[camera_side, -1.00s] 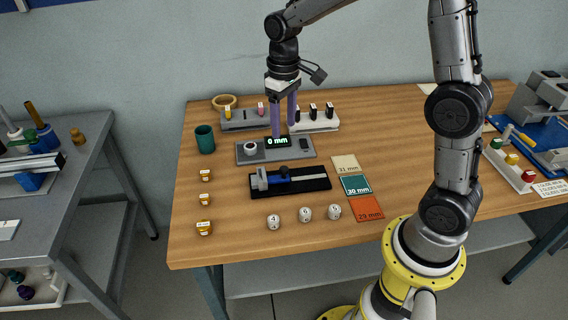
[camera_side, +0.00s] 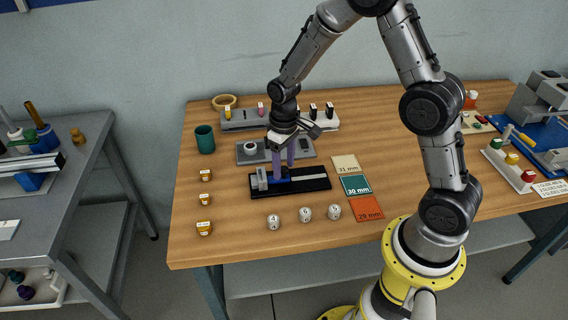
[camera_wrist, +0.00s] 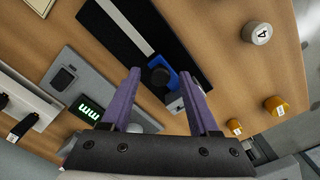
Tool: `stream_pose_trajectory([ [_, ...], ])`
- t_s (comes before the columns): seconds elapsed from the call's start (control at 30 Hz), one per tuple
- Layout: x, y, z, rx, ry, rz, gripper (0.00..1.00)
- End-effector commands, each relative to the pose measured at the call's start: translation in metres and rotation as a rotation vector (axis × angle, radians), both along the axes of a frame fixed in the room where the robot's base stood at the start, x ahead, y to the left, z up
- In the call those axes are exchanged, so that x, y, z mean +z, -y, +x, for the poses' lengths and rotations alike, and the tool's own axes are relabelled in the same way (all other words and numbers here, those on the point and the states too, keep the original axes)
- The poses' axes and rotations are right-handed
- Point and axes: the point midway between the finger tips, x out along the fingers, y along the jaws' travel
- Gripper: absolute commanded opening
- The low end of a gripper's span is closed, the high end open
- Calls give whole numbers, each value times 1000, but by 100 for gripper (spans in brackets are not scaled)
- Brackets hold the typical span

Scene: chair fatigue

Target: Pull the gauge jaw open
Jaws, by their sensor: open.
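The gauge lies on a black base (camera_side: 318,184) in the middle of the table. Its grey fixed jaw (camera_side: 262,179) stands at the left end, and a pale rail runs to the right. The blue sliding jaw with a dark knob (camera_wrist: 160,76) sits close to the fixed jaw. My gripper (camera_side: 284,172) is open, with its two purple fingers pointing down at the blue jaw. In the wrist view the blue jaw appears between the fingertips (camera_wrist: 160,88); I cannot tell whether they touch it. The green readout (camera_wrist: 89,109) is partly cut off.
Several numbered white pieces (camera_side: 305,214) stand in front of the gauge. Cards marked 31, 30 and 29 mm (camera_side: 355,185) lie to its right. Small orange-yellow pieces (camera_side: 205,200) line the left. The grey readout unit (camera_side: 243,152) and a teal cup (camera_side: 204,139) are behind.

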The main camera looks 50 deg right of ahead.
Motion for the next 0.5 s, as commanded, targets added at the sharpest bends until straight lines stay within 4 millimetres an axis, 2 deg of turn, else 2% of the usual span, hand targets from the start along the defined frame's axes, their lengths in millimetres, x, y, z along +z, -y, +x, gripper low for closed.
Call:
stream_pose_trajectory([
  [0.23, 0, 0, 0, 0, 0, 0, 60],
  [0.5, 0, 0, 0, 0, 0, 0, 11],
])
